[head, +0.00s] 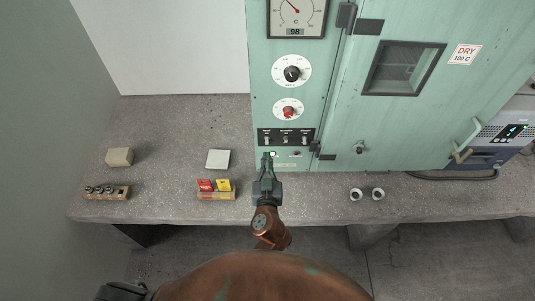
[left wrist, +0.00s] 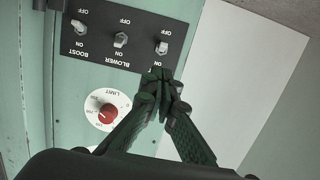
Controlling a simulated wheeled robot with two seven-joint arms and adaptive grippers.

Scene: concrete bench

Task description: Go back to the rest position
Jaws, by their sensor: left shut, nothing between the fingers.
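My left gripper (head: 268,160) is shut and empty, close in front of the lower left of the green oven's control panel (head: 285,100). In the left wrist view its shut fingertips (left wrist: 163,80) appear just beside the rightmost of three toggle switches (left wrist: 162,47); I cannot tell whether they touch it. The other switches are marked BLOWER (left wrist: 120,40) and BOOST (left wrist: 79,26). A lit green lamp (head: 272,154) shows below the switch row in the head view. My right gripper is not in view.
A blue device (head: 500,140) stands at right.

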